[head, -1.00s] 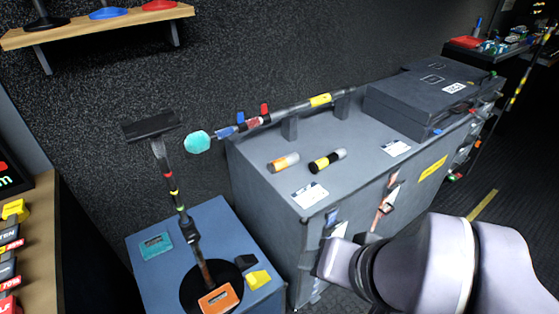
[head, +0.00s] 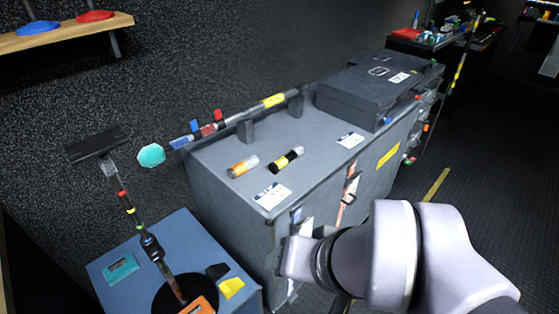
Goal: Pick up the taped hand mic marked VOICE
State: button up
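No VOICE marking is readable, so I cannot tell which thing is the hand mic. A long taped rod with a turquoise foam head (head: 151,156) lies on holders along the back of the grey cabinet (head: 225,195). It carries blue, red and yellow bands. Two short cylinders lie apart on the cabinet top: one with an orange band (head: 243,166), one black and yellow (head: 286,159). A taped upright stand (head: 133,217) rises at the left from a blue box (head: 195,240). My arm crosses the lower right; its gripper fingers do not show.
A black case (head: 352,98) covers the cabinet's far end. White cards (head: 272,195) lie near its front edge. An orange block (head: 198,306) and a yellow block (head: 231,288) are on the blue box. Dark open floor (head: 470,230) runs along the right.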

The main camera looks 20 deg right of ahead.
aim_at(298, 151)
jog(key=i+l, duration=0.35)
jog(key=i+l+z, duration=0.1)
jog(key=i+l, duration=0.2)
jog(key=i, duration=0.2)
jog(key=i+l, duration=0.3)
jog(key=i, duration=0.15)
